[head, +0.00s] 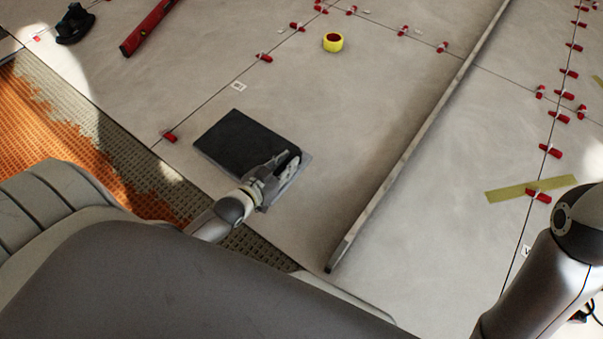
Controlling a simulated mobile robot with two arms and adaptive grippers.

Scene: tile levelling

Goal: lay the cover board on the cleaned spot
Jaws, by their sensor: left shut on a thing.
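A dark, flat rectangular board (238,142), which I take to be the cover board, is over the large pale tile near the tiled edge. My left gripper (286,162) is shut on its right end and hides part of that end. The board looks nearly level and close to the tile; I cannot tell whether it touches. No distinct cleaned spot shows; anything under the board is hidden. Part of my right arm is at the lower right, but its gripper is out of the picture.
A long straight bar (415,140) lies across the tiles right of the board. Tile between board and bar is clear.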

